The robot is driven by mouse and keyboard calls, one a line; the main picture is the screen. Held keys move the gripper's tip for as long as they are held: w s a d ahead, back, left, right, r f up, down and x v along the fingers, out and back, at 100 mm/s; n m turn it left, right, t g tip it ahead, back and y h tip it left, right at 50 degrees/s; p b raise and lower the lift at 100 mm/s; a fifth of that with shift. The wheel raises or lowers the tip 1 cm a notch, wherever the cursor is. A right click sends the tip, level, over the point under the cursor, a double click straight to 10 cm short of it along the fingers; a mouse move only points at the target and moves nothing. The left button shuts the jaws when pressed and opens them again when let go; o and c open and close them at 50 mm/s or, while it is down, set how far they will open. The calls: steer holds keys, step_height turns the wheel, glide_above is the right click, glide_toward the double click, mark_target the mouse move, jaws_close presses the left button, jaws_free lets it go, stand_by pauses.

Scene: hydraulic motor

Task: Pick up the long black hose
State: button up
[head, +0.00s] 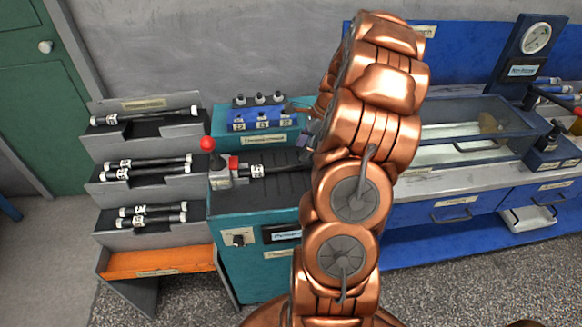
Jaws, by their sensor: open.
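Black hoses with pale end fittings and white labels lie on a grey stepped rack (92,178) at the left. The longest-looking black hose (150,117) lies alone on the top step. Two shorter hoses (148,167) lie on the middle step and two more (152,215) on the lower step. My gripper (308,138) is open at the teal bench, well right of the rack, and is largely hidden behind my copper arm. It is apart from the rack hoses.
A blue workbench (430,215) with a clear-lidded box (465,130) lies right.

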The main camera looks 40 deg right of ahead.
mark_target(296, 165)
steer(key=shift+s+p+x, duration=0.2)
steer(key=shift+p+x, duration=0.4)
steer(key=shift+x, duration=1.1)
steer(key=shift+s+p+x, duration=0.2)
steer(key=shift+p+x, duration=0.35)
steer(key=shift+x, duration=1.15)
steer(key=shift+f, duration=0.1)
jaws_close()
